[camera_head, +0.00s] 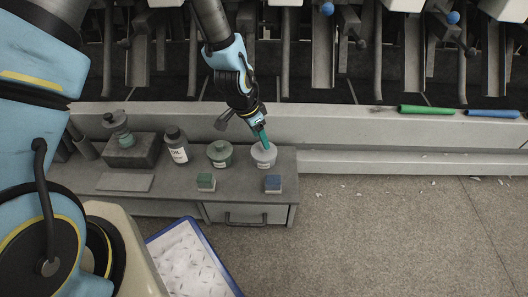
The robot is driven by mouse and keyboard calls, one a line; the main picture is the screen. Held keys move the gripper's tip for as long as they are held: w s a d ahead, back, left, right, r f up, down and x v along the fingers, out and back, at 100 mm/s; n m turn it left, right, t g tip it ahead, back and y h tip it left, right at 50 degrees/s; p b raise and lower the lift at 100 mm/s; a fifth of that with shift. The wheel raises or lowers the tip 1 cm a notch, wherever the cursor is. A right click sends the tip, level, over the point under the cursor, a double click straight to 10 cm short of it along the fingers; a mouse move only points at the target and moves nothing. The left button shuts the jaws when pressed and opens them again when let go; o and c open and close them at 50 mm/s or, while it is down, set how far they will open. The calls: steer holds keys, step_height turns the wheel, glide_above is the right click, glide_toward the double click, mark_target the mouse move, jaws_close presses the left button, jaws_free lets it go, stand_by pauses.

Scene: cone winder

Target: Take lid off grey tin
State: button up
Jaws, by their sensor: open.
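The grey tin (263,162) stands upright on the right part of the grey bench top, with a pale label on its front. Its grey lid (266,153) is on it. My gripper (264,143) comes down from above, tilted, with its teal fingers right at the top of the lid. The fingers are open. They hide the middle of the lid, so I cannot tell whether they are around a knob or touching it.
A green tin (220,155) stands just left of the grey tin. A dark bottle (176,146) is further left. A blue-rimmed tray (157,240) is below the bench. The machine's ledge (350,128) runs behind.

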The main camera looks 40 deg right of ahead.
mark_target(258, 152)
steer(key=b+x, duration=0.1)
steer(key=x, duration=0.2)
steer(key=shift+s+f, duration=0.15)
steer(key=shift+f, duration=0.2)
steer(key=shift+c, duration=0.4)
jaws_close()
